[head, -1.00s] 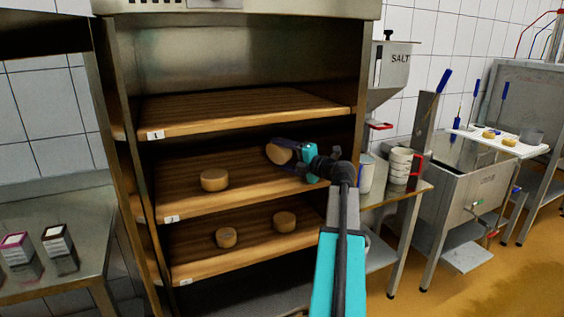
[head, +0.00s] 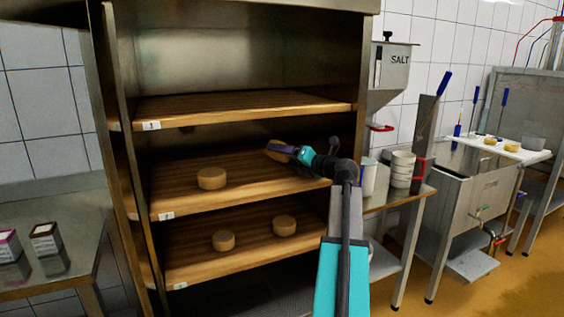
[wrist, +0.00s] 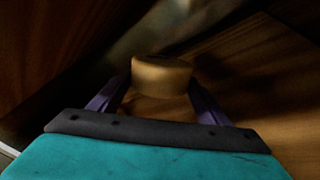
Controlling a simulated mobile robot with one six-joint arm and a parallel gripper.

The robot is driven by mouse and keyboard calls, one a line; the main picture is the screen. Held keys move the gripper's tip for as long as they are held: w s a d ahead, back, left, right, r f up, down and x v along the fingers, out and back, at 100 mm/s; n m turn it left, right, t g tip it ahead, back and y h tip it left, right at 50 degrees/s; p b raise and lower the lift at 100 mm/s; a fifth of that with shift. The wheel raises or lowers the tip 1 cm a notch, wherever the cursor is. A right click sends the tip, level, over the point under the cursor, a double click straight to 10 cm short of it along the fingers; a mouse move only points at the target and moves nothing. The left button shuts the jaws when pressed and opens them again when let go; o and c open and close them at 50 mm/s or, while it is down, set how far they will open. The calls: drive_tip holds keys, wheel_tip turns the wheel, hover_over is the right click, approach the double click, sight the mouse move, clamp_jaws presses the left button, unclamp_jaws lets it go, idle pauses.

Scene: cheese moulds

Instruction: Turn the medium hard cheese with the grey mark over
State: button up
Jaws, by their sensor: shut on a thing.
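A round tan cheese (head: 275,145) is held in my gripper (head: 281,152) over the right part of the middle shelf board (head: 235,205). It is tilted and partly hidden by the purple fingers. In the wrist view the cheese (wrist: 161,78) sits between the two fingers (wrist: 158,103), its side towards me and a dark top edge showing. My gripper is shut on it. I cannot make out a grey mark on it. Whether it touches the board is unclear.
Another cheese (head: 212,178) lies on the middle board, left of my gripper. Two more cheeses, one left (head: 223,240) and one right (head: 284,225), lie on the lower board. The top board (head: 240,107) is empty and close above. The cabinet's right wall (head: 355,125) is near my arm.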

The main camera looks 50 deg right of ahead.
drive_tip(key=n+b, duration=0.2)
drive_tip(key=f+n+b, duration=0.1)
drive_tip(key=n+b, duration=0.1)
drive_tip(key=f+n+b, duration=0.1)
drive_tip(key=n+b, duration=0.1)
drive_tip(key=shift+d+n, duration=0.35)
drive_tip(key=shift+n, duration=0.05)
drive_tip(key=shift+d+f+n+b, duration=0.1)
drive_tip(key=shift+f+n+b, duration=0.1)
drive_tip(key=shift+n+b, duration=0.95)
drive_tip(key=o, duration=1.1)
drive_tip(key=shift+s, duration=0.2)
drive_tip(key=shift+s+p, duration=0.95)
drive_tip(key=shift+s, duration=2.4)
drive_tip(key=shift+r, duration=0.1)
